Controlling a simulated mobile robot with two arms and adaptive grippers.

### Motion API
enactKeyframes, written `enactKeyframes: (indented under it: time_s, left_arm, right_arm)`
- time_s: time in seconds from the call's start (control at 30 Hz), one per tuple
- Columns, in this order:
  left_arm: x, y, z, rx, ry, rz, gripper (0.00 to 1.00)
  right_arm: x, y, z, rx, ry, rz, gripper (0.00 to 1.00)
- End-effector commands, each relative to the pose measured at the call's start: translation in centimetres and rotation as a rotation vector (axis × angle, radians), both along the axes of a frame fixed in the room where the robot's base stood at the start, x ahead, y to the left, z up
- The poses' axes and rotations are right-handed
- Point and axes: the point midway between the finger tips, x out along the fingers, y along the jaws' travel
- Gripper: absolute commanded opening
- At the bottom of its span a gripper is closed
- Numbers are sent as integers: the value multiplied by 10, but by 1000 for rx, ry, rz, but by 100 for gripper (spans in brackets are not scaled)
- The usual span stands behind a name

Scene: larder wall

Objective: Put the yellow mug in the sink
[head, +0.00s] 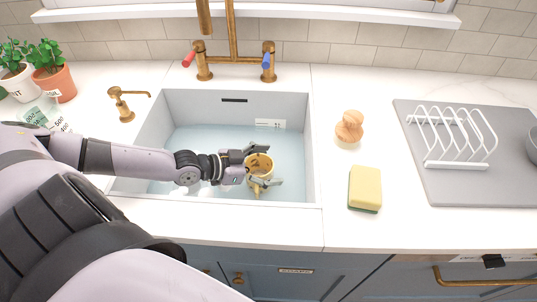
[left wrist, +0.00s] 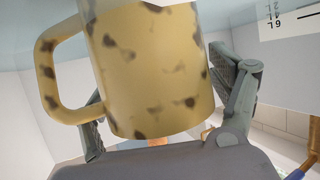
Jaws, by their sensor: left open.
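The yellow mug (head: 259,165) with brown spots is inside the sink (head: 211,188), near its front right. My left gripper (head: 268,167) reaches into the sink and is open, with a finger on each side of the mug. In the left wrist view the mug (left wrist: 155,75) fills the space between the fingers, its handle to the left. That view looks upside down, with the mug's far end by a pale blue surface at the top. I cannot tell whether the fingers touch the mug. My right gripper is not in view.
A brass tap (head: 233,58) stands behind the sink, and a soap dispenser (head: 123,105) at its left. A wooden-looking knob-shaped object (head: 349,127), a yellow-green sponge (head: 365,188) and a white rack (head: 455,137) on a grey mat (head: 475,187) are on the right counter.

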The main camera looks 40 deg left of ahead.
Motion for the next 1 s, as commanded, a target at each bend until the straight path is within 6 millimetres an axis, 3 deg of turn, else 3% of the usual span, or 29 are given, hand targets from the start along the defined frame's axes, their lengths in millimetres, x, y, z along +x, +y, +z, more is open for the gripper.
enactKeyframes:
  time_s: [0.37,0.8,1.0]
  left_arm:
    - [-6,5,5,3,2,1,84]
    - [-72,49,39,5,6,-3,84]
    - [-88,61,47,2,1,0,84]
  right_arm:
    - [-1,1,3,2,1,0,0]
    - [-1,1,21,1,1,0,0]
    - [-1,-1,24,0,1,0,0]
